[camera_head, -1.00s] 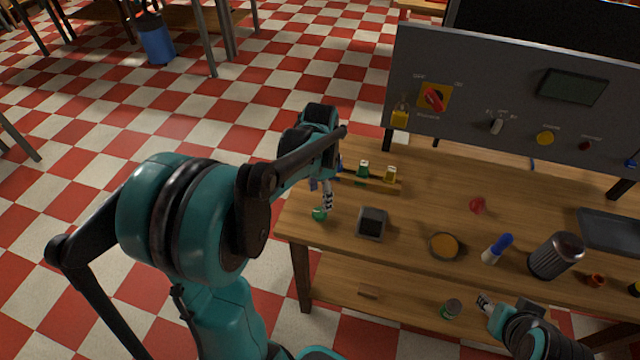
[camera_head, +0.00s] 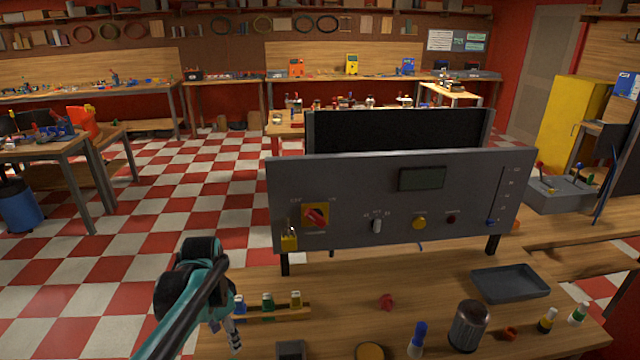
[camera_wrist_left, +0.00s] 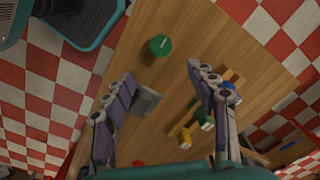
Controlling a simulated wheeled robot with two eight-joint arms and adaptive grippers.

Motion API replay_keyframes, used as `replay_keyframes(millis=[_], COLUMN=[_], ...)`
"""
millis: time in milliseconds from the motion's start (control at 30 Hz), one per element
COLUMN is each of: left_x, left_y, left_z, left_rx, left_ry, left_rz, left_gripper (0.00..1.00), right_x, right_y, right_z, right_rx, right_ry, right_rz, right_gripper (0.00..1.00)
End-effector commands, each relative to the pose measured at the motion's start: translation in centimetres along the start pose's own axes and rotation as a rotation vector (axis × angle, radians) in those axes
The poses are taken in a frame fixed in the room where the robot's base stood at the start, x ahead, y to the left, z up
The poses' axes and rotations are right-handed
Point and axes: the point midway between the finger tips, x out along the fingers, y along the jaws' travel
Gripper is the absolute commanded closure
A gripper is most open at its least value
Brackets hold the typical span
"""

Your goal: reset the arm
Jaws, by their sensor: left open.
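My left arm, teal and black, comes in at the lower left of the head view. My left gripper (camera_head: 234,341) hangs over the bench's left end, beside the small rack of bottles (camera_head: 270,314). In the left wrist view its two fingers (camera_wrist_left: 161,73) are spread apart with nothing between them. A green round object (camera_wrist_left: 160,45) lies on the wood beyond the fingertips. A grey square tray (camera_wrist_left: 147,101) shows beside the left finger. My right gripper is out of both views.
A grey control panel (camera_head: 360,190) with a red switch (camera_head: 316,217) stands at the back of the bench (camera_head: 340,290). A dark tray (camera_head: 510,284), a ribbed canister (camera_head: 468,325), a blue-capped bottle (camera_head: 418,338) and a red piece (camera_head: 387,301) are on the bench.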

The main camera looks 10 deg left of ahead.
Motion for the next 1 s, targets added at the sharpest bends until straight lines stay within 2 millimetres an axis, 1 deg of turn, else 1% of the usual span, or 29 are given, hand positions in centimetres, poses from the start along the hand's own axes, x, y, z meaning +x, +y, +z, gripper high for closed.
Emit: replay_keyframes(millis=[167,267,400,500,600,700,800,1000], left_x=[-1.6,-2.2,-2.3,-2.0,-1.6,-1.3,-1.1,-1.2], left_y=[3.9,6.7,10.2,12.1,13.4,14.2,14.5,14.5], left_z=[0.7,1.3,2.3,2.9,3.4,3.6,3.6,3.6], left_rx=[-0.116,-0.216,-0.352,-0.436,-0.499,-0.54,-0.559,-0.563], left_ry=[0.099,0.193,0.339,0.436,0.51,0.559,0.581,0.585], left_rz=[-0.081,-0.13,-0.172,-0.181,-0.178,-0.172,-0.168,-0.167], left_gripper=[0.42,0.42,0.42,0.42,0.42,0.42,0.42,0.42], right_x=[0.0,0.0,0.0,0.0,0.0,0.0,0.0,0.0], right_y=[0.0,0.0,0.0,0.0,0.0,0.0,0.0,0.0], right_z=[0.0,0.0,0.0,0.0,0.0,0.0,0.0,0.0], right_rx=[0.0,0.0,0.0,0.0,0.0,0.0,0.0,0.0], right_ry=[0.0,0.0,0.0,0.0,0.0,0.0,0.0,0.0], right_rz=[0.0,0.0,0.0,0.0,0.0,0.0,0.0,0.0], right_gripper=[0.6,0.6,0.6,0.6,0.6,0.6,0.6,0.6])
